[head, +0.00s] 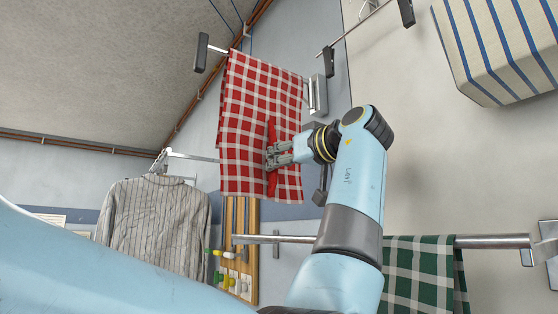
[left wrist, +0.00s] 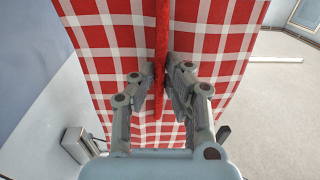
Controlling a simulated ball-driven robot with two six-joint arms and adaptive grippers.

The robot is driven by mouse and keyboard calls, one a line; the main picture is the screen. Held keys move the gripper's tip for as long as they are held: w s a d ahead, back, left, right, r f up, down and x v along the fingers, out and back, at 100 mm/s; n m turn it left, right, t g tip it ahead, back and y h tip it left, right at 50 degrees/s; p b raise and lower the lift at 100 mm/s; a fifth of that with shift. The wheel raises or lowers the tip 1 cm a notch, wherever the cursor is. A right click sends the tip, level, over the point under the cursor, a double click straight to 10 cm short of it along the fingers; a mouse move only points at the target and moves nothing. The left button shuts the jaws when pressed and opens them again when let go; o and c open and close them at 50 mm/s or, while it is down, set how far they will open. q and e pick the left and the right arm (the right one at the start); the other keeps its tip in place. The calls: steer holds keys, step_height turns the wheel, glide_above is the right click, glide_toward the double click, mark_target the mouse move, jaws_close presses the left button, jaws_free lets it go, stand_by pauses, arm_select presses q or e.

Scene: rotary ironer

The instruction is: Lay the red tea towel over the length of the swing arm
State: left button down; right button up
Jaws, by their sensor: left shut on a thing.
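The red and white checked tea towel (head: 245,110) hangs in the middle of the head view. Its upper edge lies along the swing arm, whose bare metal part (head: 218,49) and dark end cap (head: 201,52) stick out at the towel's left. Most of the arm is hidden under the cloth. My left gripper (head: 270,156) is shut on a narrow fold of the towel, well below that edge. In the left wrist view the fold stands up between the fingers (left wrist: 167,88), with cloth spread behind. My right gripper is not in view.
A wall bracket (head: 317,95) is at the towel's right. A green checked towel (head: 418,275) hangs over a lower rail (head: 490,241). A striped shirt (head: 152,230) hangs at left, a wooden board (head: 238,212) is below the towel, and a blue-striped padded roll (head: 500,50) is upper right.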

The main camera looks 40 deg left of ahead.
arm_select(q)
steer(key=shift+f, duration=0.1)
steer(key=c, duration=1.3)
jaws_free()
step_height(320, 180, up, 30)
steer(key=p, duration=2.2)
steer(key=shift+r, duration=0.25)
